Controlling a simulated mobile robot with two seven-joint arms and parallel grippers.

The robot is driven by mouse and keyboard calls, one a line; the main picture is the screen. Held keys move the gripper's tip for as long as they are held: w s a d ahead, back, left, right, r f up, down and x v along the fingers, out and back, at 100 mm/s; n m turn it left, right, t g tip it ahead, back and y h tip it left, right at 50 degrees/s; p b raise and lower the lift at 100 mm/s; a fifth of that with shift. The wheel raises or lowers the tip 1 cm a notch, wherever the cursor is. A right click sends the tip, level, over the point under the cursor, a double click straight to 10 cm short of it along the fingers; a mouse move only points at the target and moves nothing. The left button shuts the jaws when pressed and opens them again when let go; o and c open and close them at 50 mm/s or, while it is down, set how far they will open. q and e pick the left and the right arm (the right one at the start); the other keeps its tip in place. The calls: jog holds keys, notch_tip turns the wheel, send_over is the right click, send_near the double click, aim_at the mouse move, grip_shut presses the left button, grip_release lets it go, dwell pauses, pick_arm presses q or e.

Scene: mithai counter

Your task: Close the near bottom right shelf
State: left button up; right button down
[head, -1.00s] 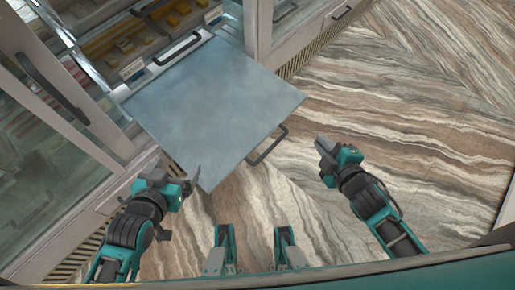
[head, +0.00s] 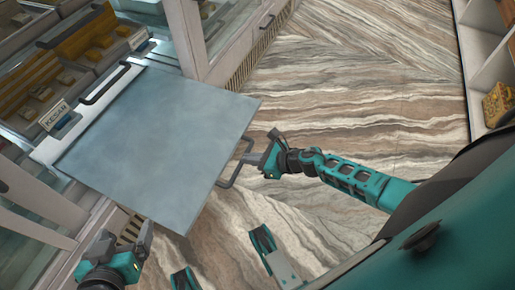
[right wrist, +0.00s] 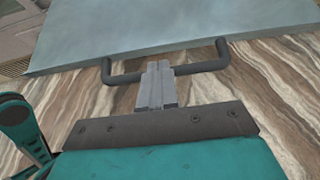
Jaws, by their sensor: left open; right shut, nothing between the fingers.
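The pulled-out shelf (head: 165,140) has a flat blue-grey top and juts from the counter over the floor. Its dark bar handle (head: 228,182) sticks out from its outer edge. My right gripper (head: 248,158) is shut and empty at this handle. In the right wrist view the shut fingertips (right wrist: 158,66) overlap the middle of the handle (right wrist: 208,66), with bar showing on both sides; I cannot tell if they touch it. My left gripper (head: 145,236) is open and empty beside the shelf's lower corner.
A second dark handle (head: 104,84) lies at the counter side of the shelf, near a "KESAR" label (head: 54,115) and trays of sweets (head: 85,42). Glass-fronted cabinets flank the shelf. The striped floor (head: 370,100) on the right is clear up to a white shelf unit (head: 490,75).

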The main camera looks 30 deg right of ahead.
aim_at(229, 158)
jog(key=b+x, duration=0.1)
jog(key=x, duration=0.3)
jog(key=shift+w+a+f, duration=0.2)
jog(key=shift+w+f, duration=0.05)
jog(key=shift+w+a, duration=0.1)
jog(key=shift+w, duration=0.05)
